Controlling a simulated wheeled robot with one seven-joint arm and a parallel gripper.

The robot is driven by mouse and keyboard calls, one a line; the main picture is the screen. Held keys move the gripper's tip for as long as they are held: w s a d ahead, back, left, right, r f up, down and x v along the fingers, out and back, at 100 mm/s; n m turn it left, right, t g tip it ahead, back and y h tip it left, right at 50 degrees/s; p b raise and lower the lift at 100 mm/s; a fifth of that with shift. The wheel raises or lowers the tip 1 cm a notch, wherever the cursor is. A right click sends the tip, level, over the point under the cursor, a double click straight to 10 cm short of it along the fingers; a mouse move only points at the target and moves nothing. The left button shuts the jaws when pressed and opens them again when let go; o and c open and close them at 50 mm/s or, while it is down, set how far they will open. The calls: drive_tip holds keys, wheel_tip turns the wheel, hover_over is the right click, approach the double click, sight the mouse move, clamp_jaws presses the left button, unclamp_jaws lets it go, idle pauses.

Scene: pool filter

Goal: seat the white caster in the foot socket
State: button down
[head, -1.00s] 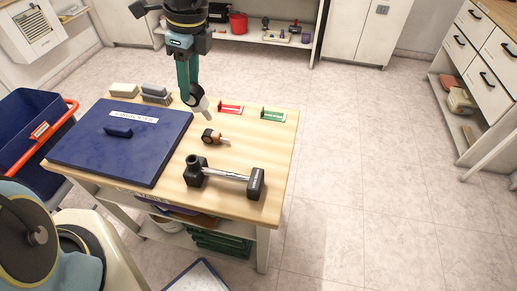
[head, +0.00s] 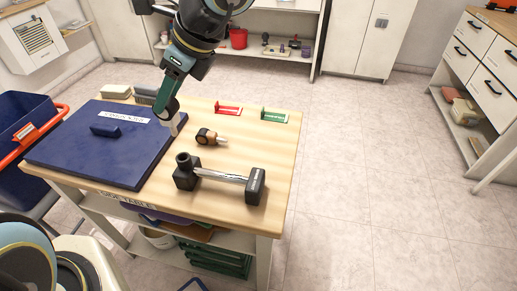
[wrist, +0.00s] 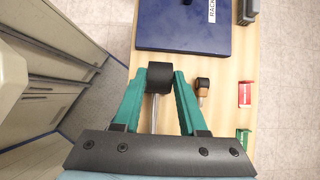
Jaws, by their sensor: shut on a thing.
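The caster (head: 174,126) hangs from my gripper (head: 168,106), with a dark wheel at the jaws and a pale part pointing down. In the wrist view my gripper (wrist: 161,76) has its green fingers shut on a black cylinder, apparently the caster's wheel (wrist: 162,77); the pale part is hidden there. The foot (head: 220,176) lies on the table, a chrome tube between two black ends. Its upright round socket (head: 183,160) is at the left end, below the caster in the picture and apart from it. The chrome tube (wrist: 155,112) shows between my fingers.
An orange-brown caster (head: 210,137) with a black wheel lies on the table (head: 275,150) beyond the foot. A blue board (head: 90,155) covers the left side.

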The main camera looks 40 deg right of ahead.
sight(177, 116)
drive_tip(key=shift+f, duration=0.1)
drive_tip(key=shift+f+b, duration=2.2)
drive_tip(key=shift+f, duration=0.45)
drive_tip(key=shift+f+b, duration=1.4)
drive_tip(key=shift+f, duration=0.65)
drive_tip(key=shift+c, duration=1.9)
unclamp_jaws()
drive_tip(key=p+v, duration=0.3)
drive_tip(key=v, duration=0.2)
drive_tip(key=shift+p, duration=0.3)
